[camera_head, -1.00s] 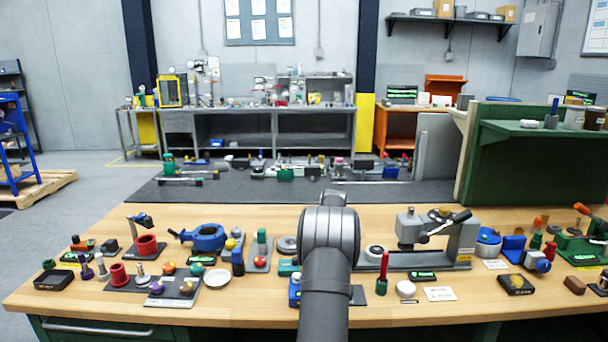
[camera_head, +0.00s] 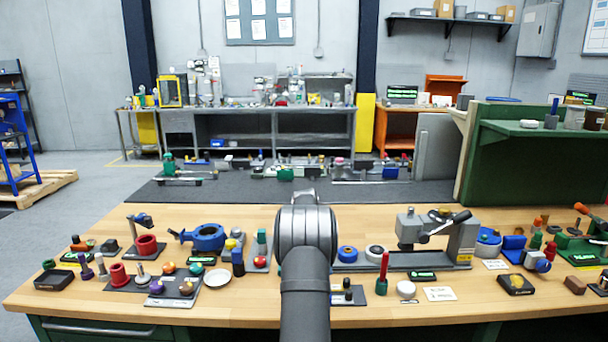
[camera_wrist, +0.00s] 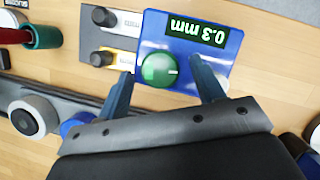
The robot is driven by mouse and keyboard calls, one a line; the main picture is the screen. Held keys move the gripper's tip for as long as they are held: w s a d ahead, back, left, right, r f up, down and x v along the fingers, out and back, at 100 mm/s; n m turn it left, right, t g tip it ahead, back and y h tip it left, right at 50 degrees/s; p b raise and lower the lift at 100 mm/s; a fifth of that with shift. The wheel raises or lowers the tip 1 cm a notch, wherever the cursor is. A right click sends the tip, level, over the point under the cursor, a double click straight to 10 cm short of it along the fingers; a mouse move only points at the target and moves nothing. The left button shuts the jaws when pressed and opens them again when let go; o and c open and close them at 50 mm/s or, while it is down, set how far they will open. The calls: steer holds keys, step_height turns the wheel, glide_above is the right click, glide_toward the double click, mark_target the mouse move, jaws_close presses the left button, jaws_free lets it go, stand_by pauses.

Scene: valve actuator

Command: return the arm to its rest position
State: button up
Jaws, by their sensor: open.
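My gripper (camera_wrist: 160,66) shows in the wrist view with its two blue-grey fingers apart and nothing held between them. It hangs above a blue gauge box (camera_wrist: 215,75) with a green knob (camera_wrist: 160,70) and a "0.3 mm" display. The knob shows between the fingertips; I cannot tell the height gap to it. In the head view my arm (camera_head: 305,270) reaches forward over the middle of the bench, and my gripper is hidden behind it.
The wooden bench (camera_head: 250,312) is crowded. A blue disc (camera_head: 347,254), a pale ring (camera_head: 376,252), a red-handled tool (camera_head: 383,268) and a grey clamp fixture (camera_head: 460,240) stand right of my arm. A white dish (camera_head: 217,278) and a blue valve body (camera_head: 207,238) lie left.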

steer(key=n, duration=0.2)
steer(key=n+t+h, duration=0.1)
steer(key=n, duration=0.2)
steer(key=shift+s+a+h, duration=0.15)
steer(key=shift+a+h, duration=0.05)
steer(key=shift+h, duration=0.1)
steer(key=shift+t, duration=0.3)
stand_by(1.2)
steer(key=o, duration=0.4)
steer(key=shift+c, duration=0.2)
steer(key=o, duration=0.4)
steer(key=shift+a+r, duration=0.1)
steer(key=shift+r, duration=0.25)
steer(key=shift+c, duration=0.2)
steer(key=shift+o, duration=0.6)
step_height(320, 180, up, 8)
steer(key=s+a+m+t+y, duration=0.1)
steer(key=s+a+m+t, duration=0.1)
steer(key=m+t, duration=0.1)
steer(key=shift+s+a+f+m+y, duration=0.25)
steer(key=shift+s+m+y, duration=0.05)
steer(key=shift+m, duration=0.1)
steer(key=s+a+r+m+t+y, duration=0.2)
steer(key=s+a+r+m+t, duration=0.15)
steer(key=s+r+m, duration=0.4)
steer(key=w+f+n, duration=0.1)
steer(key=w+f, duration=0.5)
steer(key=f, duration=0.1)
steer(key=shift+f+t, duration=0.35)
